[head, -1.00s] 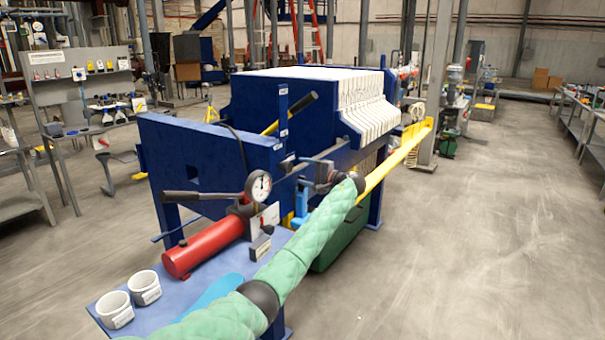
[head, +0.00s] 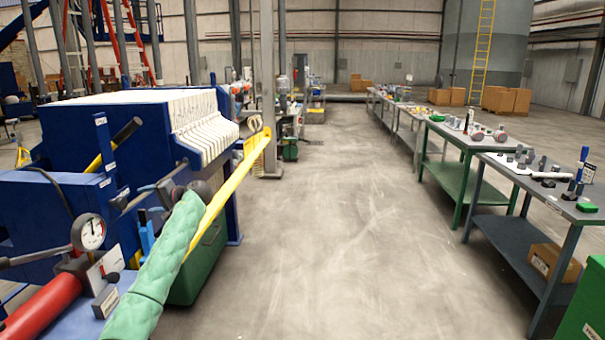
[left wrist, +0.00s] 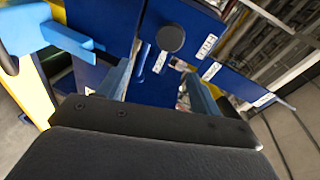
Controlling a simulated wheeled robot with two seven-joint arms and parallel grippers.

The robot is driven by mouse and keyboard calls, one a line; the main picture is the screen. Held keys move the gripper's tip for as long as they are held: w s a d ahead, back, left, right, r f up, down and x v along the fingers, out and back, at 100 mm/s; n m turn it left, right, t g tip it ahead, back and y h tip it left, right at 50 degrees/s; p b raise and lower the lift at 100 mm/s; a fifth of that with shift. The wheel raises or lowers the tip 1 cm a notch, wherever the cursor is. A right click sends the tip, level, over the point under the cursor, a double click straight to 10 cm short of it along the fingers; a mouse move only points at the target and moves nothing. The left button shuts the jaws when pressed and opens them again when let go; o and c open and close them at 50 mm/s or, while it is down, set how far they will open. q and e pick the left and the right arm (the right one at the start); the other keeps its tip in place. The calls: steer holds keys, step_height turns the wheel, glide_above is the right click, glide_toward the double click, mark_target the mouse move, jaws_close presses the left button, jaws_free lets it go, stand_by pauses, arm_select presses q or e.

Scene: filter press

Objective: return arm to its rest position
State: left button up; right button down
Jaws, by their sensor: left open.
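My left arm in its green padded sleeve reaches from the lower left of the head view toward the blue filter press (head: 150,125). My left gripper (head: 165,192) is at the press's near side, small and partly hidden behind the wrist. In the left wrist view its two blue fingers (left wrist: 160,85) stand apart with nothing between them. Beyond them are blue press panels with white labels and a dark round knob (left wrist: 170,37). Whether the fingers touch the press cannot be told. My right gripper is not in view.
A red cylinder (head: 45,303) and a round gauge (head: 89,234) stand close left of my arm. A yellow bar (head: 225,187) runs along the press above a green bin (head: 205,265). Workbenches (head: 465,140) line the right. The middle floor is clear.

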arm_select(q)
steer(key=s+d+r+t+h, duration=0.2)
steer(key=d+r+t+h, duration=0.1)
steer(key=d, duration=0.3)
steer(key=s+d+r+t+h, duration=0.2)
steer(key=d+r, duration=0.1)
steer(key=d, duration=0.3)
steer(key=s+d+f+m+t+h, duration=0.1)
steer(key=s+d+f+t+h, duration=0.1)
steer(key=s+d+f+h, duration=0.8)
steer(key=s+d+f+g, duration=0.3)
steer(key=s+f, duration=0.9)
steer(key=s, duration=0.6)
steer(key=s+d+f+g+h, duration=0.1)
steer(key=s+d+f+g, duration=0.2)
steer(key=s+f, duration=1)
steer(key=s+d+f+g, duration=0.2)
steer(key=s+d+f, duration=0.4)
steer(key=s, duration=1.8)
step_height(320, 180, down, 6)
steer(key=shift+s+d+f+m+g, duration=0.2)
steer(key=shift+m+g, duration=0.1)
steer(key=shift+g, duration=0.1)
